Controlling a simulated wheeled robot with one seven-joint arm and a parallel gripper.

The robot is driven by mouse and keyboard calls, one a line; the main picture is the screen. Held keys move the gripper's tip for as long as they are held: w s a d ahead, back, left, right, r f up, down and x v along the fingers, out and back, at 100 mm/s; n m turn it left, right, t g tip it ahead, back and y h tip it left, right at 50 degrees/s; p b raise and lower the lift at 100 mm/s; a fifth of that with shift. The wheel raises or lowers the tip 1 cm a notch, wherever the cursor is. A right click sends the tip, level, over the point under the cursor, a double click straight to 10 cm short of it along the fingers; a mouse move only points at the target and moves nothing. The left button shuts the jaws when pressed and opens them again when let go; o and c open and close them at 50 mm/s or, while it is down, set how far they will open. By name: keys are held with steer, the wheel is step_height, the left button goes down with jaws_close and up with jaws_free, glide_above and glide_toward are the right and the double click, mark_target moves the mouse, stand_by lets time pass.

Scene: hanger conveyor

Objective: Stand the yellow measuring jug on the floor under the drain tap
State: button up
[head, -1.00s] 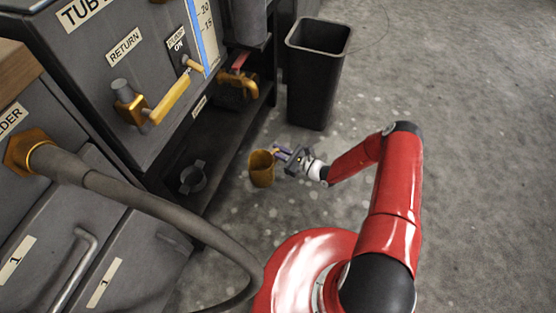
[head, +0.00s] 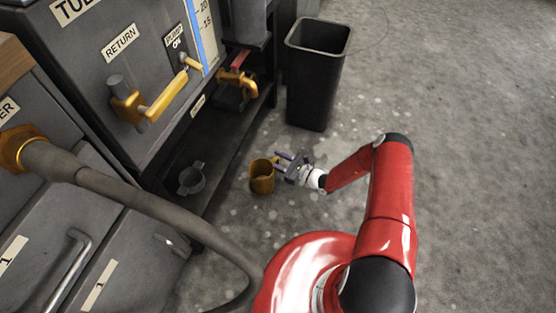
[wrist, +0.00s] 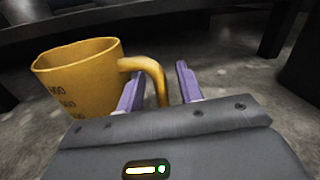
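The yellow measuring jug (head: 262,183) looks upright on the floor beside the machine's lower shelf. In the head view it is below the drain tap (head: 238,82), which has a red lever and a yellow spout. I cannot tell whether it is exactly beneath the spout. In the wrist view the jug (wrist: 82,85) is at left with dark markings, its handle pointing toward my gripper. Its base is hidden there. My gripper (head: 281,161) is open just right of the jug. Its purple fingers (wrist: 158,88) are spread, with the handle's outer bar between or just beyond them.
A tall black bin (head: 314,80) stands on the floor behind my gripper. A dark lower shelf (head: 188,150) holds a grey round fitting (head: 192,178). A thick grey hose (head: 150,205) curves across the front left. The floor at right is clear.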

steer(key=shift+r, duration=0.1)
steer(key=shift+r+p, duration=0.25)
steer(key=shift+p, duration=0.1)
steer(key=v, duration=1.2)
steer(key=shift+f, duration=0.2)
steer(key=s+r+n+g+h, duration=0.25)
steer(key=r+n+g, duration=0.4)
steer(key=r, duration=0.95)
steer(key=s+r+n+g+h, duration=0.2)
steer(key=r+n+g+h, duration=0.2)
steer(key=r+n, duration=0.8)
steer(key=s+d+r+n+t+h, duration=0.2)
steer(key=s+r+t+h, duration=0.1)
steer(key=s+r, duration=0.7)
steer(key=s+d+r+n+t+h, duration=0.2)
steer(key=s+r+h, duration=0.4)
steer(key=s+r, duration=0.3)
step_height(320, 180, up, 5)
steer(key=shift+s+d+f+t, duration=0.3)
steer(key=shift+d+t, duration=0.25)
steer(key=shift+t, duration=0.4)
steer(key=shift+r, duration=0.1)
